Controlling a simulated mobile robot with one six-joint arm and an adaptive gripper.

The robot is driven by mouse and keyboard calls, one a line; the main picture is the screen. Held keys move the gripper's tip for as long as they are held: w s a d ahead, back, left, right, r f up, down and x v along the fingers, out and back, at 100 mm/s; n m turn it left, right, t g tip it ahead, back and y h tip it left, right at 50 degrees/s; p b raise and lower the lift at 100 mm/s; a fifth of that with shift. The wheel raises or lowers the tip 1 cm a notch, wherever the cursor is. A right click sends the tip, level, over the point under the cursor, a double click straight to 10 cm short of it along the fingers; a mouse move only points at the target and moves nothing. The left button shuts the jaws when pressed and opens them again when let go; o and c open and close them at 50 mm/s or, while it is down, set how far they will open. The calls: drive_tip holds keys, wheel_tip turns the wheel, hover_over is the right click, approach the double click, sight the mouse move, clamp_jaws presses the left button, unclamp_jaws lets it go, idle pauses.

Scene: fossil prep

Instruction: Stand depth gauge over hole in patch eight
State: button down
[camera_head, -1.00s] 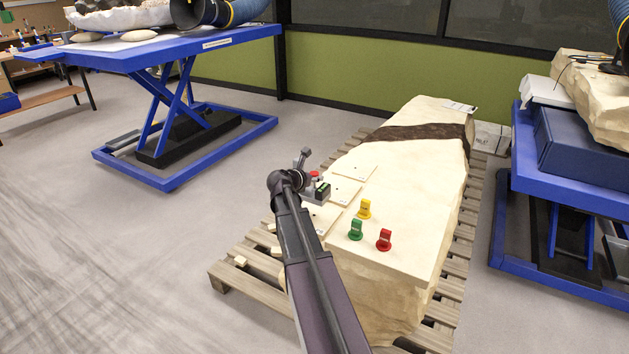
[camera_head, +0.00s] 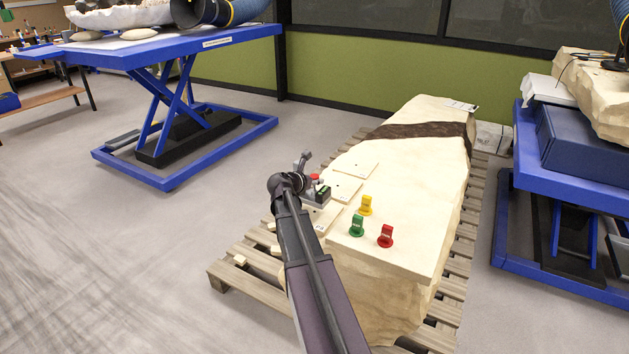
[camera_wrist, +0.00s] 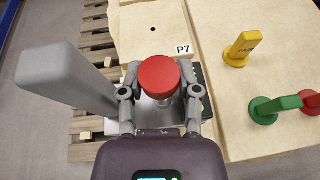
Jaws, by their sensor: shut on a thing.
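My gripper (camera_wrist: 160,98) is shut on the depth gauge. The gauge has a round red cap (camera_wrist: 158,76) and a grey body with a dark and green face. It also shows in the head view (camera_head: 319,194), at the left side of the pale stone block. In the wrist view a pale patch plate (camera_wrist: 140,18) with a small dark hole (camera_wrist: 153,29) lies beyond the gauge, labelled P7 (camera_wrist: 183,48). Pale plates (camera_head: 357,170) lie along the block's left edge in the head view. No P8 label is readable. I cannot tell whether the gauge touches anything below.
Yellow (camera_head: 366,206), green (camera_head: 357,226) and red (camera_head: 386,236) markers stand on the block (camera_head: 420,180) right of my gripper. The block rests on a wooden pallet (camera_head: 245,283). Blue lift tables stand at left (camera_head: 140,55) and right (camera_head: 560,192).

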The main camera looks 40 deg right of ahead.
sight(315, 176)
drive_tip(key=shift+f+b, duration=1.65)
drive_tip(key=shift+f, duration=0.2)
drive_tip(key=shift+f+b, duration=0.5)
drive_tip(key=shift+f, duration=0.05)
drive_tip(key=shift+c, duration=1.2)
unclamp_jaws()
drive_tip(key=shift+r, duration=0.1)
wheel_tip(315, 176, up, 8)
drive_tip(key=p, duration=0.8)
drive_tip(key=s+a+f+b, duration=0.3)
drive_tip(key=s+a, duration=0.6)
drive_tip(key=s, duration=0.5)
drive_tip(key=shift+s+f, duration=0.15)
drive_tip(key=shift+f, duration=0.05)
